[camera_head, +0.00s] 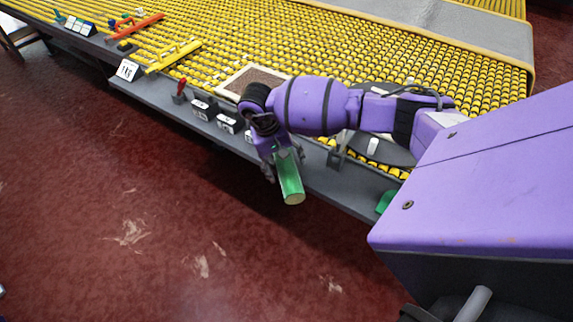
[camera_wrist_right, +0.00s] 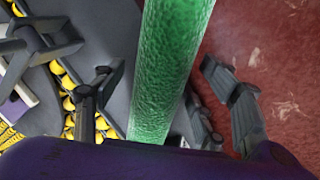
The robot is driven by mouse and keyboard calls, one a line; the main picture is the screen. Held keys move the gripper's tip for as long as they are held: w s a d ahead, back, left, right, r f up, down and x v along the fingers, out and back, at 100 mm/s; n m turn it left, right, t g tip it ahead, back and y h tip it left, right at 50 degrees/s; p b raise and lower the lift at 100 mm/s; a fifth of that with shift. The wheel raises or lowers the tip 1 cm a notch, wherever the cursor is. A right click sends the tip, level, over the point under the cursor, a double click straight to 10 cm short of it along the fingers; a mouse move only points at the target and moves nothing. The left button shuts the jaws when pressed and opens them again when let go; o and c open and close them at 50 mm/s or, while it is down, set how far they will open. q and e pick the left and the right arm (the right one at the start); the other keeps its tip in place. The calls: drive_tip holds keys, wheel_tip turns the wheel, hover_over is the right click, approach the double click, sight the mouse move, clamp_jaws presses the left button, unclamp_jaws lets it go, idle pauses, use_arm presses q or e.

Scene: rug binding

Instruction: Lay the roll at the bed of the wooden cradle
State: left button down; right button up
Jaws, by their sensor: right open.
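The green roll (camera_head: 289,180) has a pale end and points toward the bottom of the head view, over the front edge of the grey ledge. It also shows as a long green cylinder in the right wrist view (camera_wrist_right: 168,65). My right gripper (camera_head: 282,160) is at the roll, its fingers spread on both sides. In the wrist view, gaps show between the roll and both fingers. What bears the roll is hidden. I cannot make out a wooden cradle for certain. My left gripper is not in view.
The table of yellow rollers (camera_head: 330,50) has a grey front ledge (camera_head: 165,104) with small labelled blocks (camera_head: 228,122) and a red-handled item (camera_head: 180,88). A cream-edged brown piece (camera_head: 262,79) lies behind my wrist. Another green item (camera_head: 386,201) sits right. The red floor is open in front.

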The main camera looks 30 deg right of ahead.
drive_tip(key=c, duration=1.4)
drive_tip(key=shift+r, duration=0.1)
